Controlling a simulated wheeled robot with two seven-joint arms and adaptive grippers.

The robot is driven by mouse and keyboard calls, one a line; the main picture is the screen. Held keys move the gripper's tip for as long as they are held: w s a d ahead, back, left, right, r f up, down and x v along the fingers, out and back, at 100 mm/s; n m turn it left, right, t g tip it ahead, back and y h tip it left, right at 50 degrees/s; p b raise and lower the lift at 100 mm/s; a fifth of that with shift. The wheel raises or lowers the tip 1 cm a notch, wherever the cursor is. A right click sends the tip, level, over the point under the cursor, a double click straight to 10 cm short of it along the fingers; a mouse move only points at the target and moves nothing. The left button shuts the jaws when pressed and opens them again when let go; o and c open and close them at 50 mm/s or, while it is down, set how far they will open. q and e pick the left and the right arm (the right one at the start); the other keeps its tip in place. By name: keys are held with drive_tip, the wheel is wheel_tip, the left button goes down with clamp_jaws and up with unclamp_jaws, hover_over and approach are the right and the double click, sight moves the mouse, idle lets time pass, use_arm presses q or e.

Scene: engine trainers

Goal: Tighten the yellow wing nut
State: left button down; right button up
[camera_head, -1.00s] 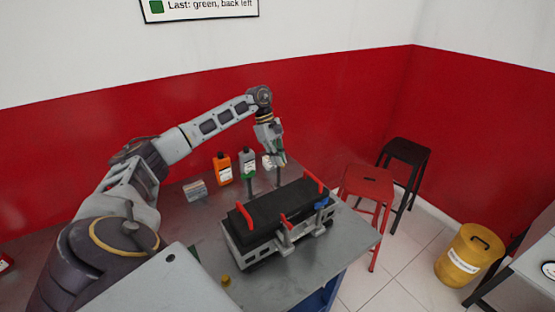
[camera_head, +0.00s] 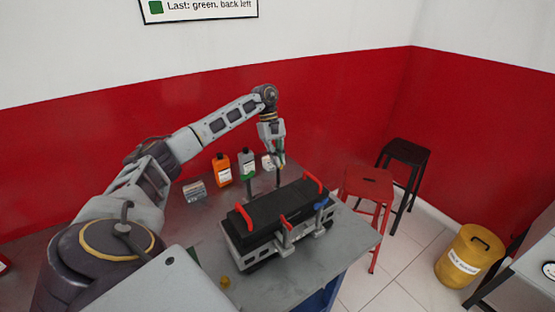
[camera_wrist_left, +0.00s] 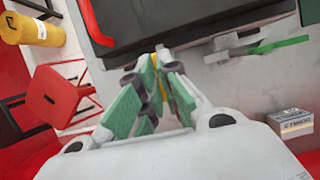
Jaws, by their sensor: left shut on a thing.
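My left gripper (camera_head: 281,163) points down over the back right of the engine trainer (camera_head: 245,244), at the top of a thin dark upright rod (camera_head: 278,180). In the left wrist view its green-padded fingers (camera_wrist_left: 155,85) are closed together around the yellow wing nut (camera_wrist_left: 183,95), which is mostly hidden between them. How far the nut sits down the rod is hidden. A green wing nut (camera_wrist_left: 280,45) sits on another rod, at the back left. A blue wing nut (camera_head: 321,205) and a red one (camera_head: 285,221) are at the trainer's front. My right gripper is not in view.
The trainer's black cover has red handles (camera_head: 313,183). Orange (camera_head: 222,170) and grey (camera_head: 247,164) bottles and a small box (camera_head: 194,191) stand behind it on the grey table (camera_head: 310,268). A small yellow object (camera_head: 225,281) lies in front. Red (camera_head: 368,187) and black stools stand right.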

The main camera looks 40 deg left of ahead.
use_arm(q)
drive_tip(key=c, duration=1.6)
unclamp_jaws()
drive_tip(key=shift+f, duration=0.1)
drive_tip(key=shift+c, duration=0.2)
drive_tip(key=v, duration=1.2)
drive_tip(key=shift+w+a, duration=0.1)
